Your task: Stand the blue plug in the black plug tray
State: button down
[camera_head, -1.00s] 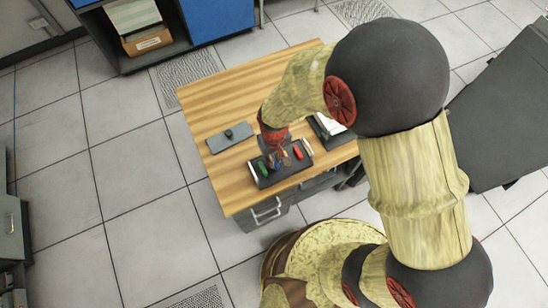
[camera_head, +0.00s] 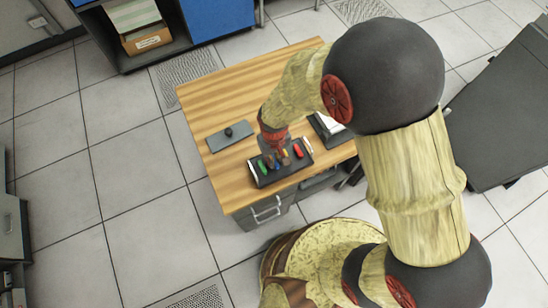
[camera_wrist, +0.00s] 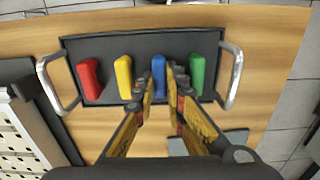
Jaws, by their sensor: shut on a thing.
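The black plug tray (camera_head: 283,175) lies on the wooden desk; its dark surface also shows in the wrist view (camera_wrist: 105,47). The red plug (camera_wrist: 89,78), yellow plug (camera_wrist: 123,77), blue plug (camera_wrist: 159,74) and green plug (camera_wrist: 197,75) are in a row over it, blue between yellow and green. My gripper (camera_wrist: 165,82) is shut on the blue plug, one finger on each side. The blue plug looks upright and in line with the others; I cannot tell whether its foot is fully seated. In the head view my gripper (camera_head: 276,160) is over the tray and partly hides the plugs.
Pale handles (camera_wrist: 232,75) rise at the tray's ends. A grey plate with a black knob (camera_head: 229,137) lies to its left on the desk (camera_head: 205,95). A dark box with white contents (camera_head: 325,128) stands behind right. The desk's far left is clear.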

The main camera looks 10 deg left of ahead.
jog(key=shift+f, duration=0.1)
jog(key=c, duration=1.8)
grip_release()
jog(key=shift+o, duration=0.2)
notch_tip(320, 180, up, 12)
